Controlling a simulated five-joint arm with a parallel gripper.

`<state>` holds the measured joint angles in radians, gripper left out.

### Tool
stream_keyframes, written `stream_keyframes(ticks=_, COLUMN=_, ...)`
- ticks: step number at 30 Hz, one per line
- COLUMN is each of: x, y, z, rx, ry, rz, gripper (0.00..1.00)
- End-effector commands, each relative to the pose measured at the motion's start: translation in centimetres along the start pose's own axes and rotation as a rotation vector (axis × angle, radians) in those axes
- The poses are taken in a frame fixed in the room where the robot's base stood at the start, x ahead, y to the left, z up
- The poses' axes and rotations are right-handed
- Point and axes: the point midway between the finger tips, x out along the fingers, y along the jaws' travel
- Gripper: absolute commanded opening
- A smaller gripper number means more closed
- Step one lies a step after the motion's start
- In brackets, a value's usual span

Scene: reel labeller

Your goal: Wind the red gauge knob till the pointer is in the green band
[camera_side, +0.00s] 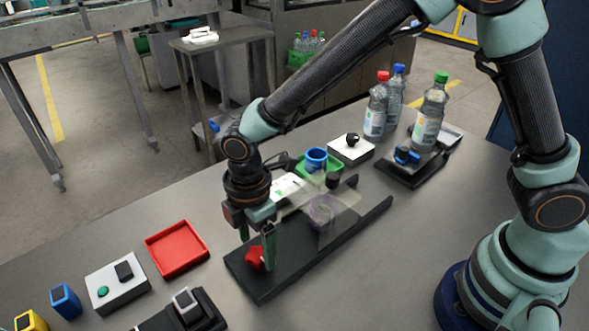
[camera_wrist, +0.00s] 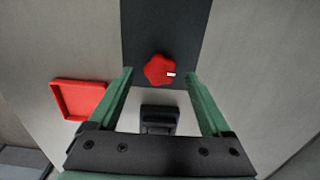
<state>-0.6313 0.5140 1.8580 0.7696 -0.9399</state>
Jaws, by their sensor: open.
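The red knob (camera_wrist: 160,69) is lobed with a small white mark on its right side. It sits on the near end of a dark base plate (camera_side: 268,284). In the side view the red knob (camera_side: 254,257) shows partly behind my finger. My gripper (camera_wrist: 161,76) is open, with its green fingers on either side of the knob and a gap showing at each side. In the side view my gripper (camera_side: 266,254) points down at the knob. I cannot make out a gauge pointer or a green band in either view.
A red tray (camera_side: 178,248) lies left of the base plate. A white box with a green button (camera_side: 118,282) and a black device (camera_side: 188,309) stand nearer. A clear panel (camera_side: 335,215) rises over the plate. Bottles (camera_side: 430,115) stand at the back right.

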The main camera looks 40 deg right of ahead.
Motion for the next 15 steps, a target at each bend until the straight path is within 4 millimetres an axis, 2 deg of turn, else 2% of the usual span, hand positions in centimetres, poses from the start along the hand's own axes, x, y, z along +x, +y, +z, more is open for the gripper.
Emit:
stream_keyframes(ticks=4, x=1.18, y=-0.03, z=0.03, rx=0.000, ry=-0.001, rz=-0.001, gripper=0.83)
stream_keyframes(ticks=14, x=1.47, y=-0.02, z=0.02, rx=0.000, ry=0.000, rz=0.000, gripper=0.83)
stream_keyframes(ticks=15, x=1.46, y=-0.01, z=0.02, rx=0.000, ry=0.000, rz=0.000, gripper=0.71)
